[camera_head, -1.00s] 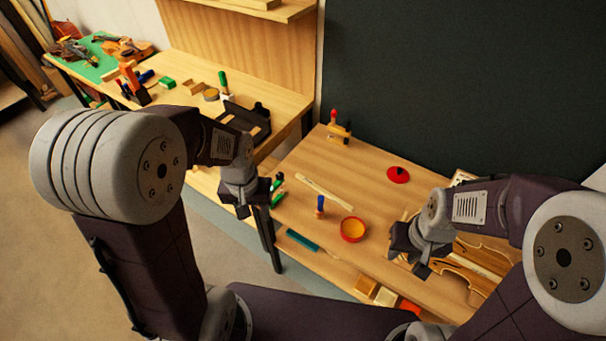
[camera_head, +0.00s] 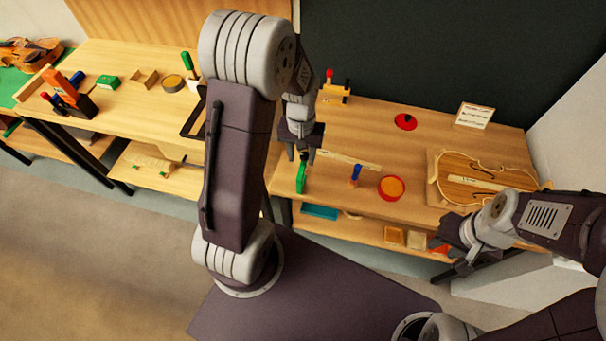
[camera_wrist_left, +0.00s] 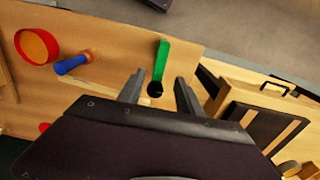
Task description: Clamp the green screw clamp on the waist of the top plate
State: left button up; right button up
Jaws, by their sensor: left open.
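The green screw clamp (camera_head: 301,178) stands at the left end of the right-hand bench; it also shows in the left wrist view (camera_wrist_left: 161,60). My left gripper (camera_head: 301,156) is open just above it. In the left wrist view the fingertips (camera_wrist_left: 157,90) are apart, with the clamp's dark end seen between them; I cannot tell whether they touch it. The violin top plate (camera_head: 455,168) lies flat on a board at the bench's right end, with a pale strip along its middle. My right gripper (camera_head: 458,256) hangs in front of the bench edge near the plate; its opening is unclear.
A blue-handled tool (camera_head: 354,174) and a red-rimmed round dish (camera_head: 391,188) stand between clamp and plate. A pale wooden strip (camera_head: 345,159) lies behind the clamp. A red disc (camera_head: 405,121) and small sign (camera_head: 474,115) are farther back. Blocks (camera_head: 394,236) lie on the lower shelf.

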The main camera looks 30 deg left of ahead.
aim_at(302, 167)
pick_arm(q)
jog(key=shift+a+f, duration=0.1)
jog(key=shift+f, duration=0.5)
jog(key=f, duration=0.4)
jog(key=shift+s+d+f, duration=0.15)
jog(key=shift+d+f, duration=0.1)
jog(key=shift+f, duration=0.35)
grip_shut()
